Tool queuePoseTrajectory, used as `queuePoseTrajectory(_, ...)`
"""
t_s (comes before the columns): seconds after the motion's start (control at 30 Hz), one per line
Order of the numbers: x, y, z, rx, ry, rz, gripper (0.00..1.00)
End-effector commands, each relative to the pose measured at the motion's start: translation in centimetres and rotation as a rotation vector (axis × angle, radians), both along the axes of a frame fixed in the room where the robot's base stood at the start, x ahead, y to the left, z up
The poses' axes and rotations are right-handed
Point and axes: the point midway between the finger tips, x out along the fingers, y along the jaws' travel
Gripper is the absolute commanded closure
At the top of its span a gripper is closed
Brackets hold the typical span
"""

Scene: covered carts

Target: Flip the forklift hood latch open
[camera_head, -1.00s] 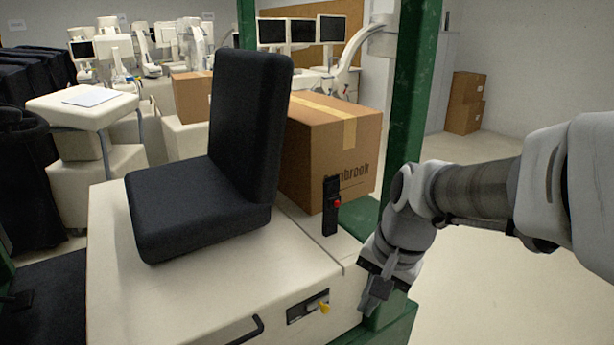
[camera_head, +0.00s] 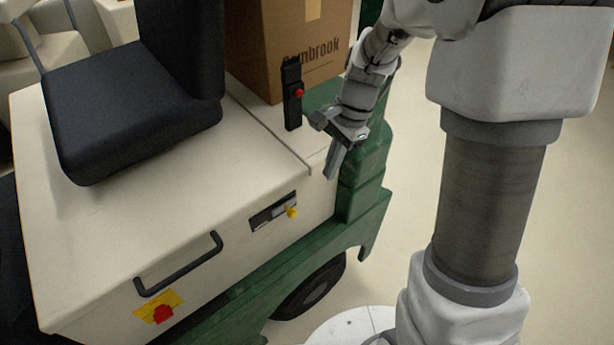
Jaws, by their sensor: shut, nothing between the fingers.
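The forklift hood (camera_head: 160,220) is a cream box cover with a black seat on top. Its latch (camera_head: 291,212) is a small yellow-tipped lever in a dark recessed plate on the hood's side, near the right end. My gripper (camera_head: 332,172) is shut and empty, pointing down beside the hood's right corner. In the picture it is above and to the right of the latch, apart from it. Whether the fingers touch the hood's corner I cannot tell.
A black handle (camera_head: 180,268) and a red knob on a yellow plate (camera_head: 160,308) are on the same side. A black post with a red button (camera_head: 292,94) stands near my gripper. A cardboard box (camera_head: 300,45) is behind. The floor at right is clear.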

Motion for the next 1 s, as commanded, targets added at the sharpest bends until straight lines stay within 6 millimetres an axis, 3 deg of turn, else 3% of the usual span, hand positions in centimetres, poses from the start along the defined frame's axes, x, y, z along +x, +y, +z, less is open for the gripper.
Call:
queuePoseTrajectory(0.2,0.3,0.1,-1.1,0.0,0.027,-0.035,1.0)
queuePoseTrajectory(0.67,0.3,0.2,-1.5,0.0,0.029,-0.037,1.0)
queuePoseTrajectory(0.77,0.1,0.5,-2.6,0.0,0.03,-0.036,1.0)
queuePoseTrajectory(1.0,-0.4,1.6,-7.4,-0.001,0.032,-0.035,1.0)
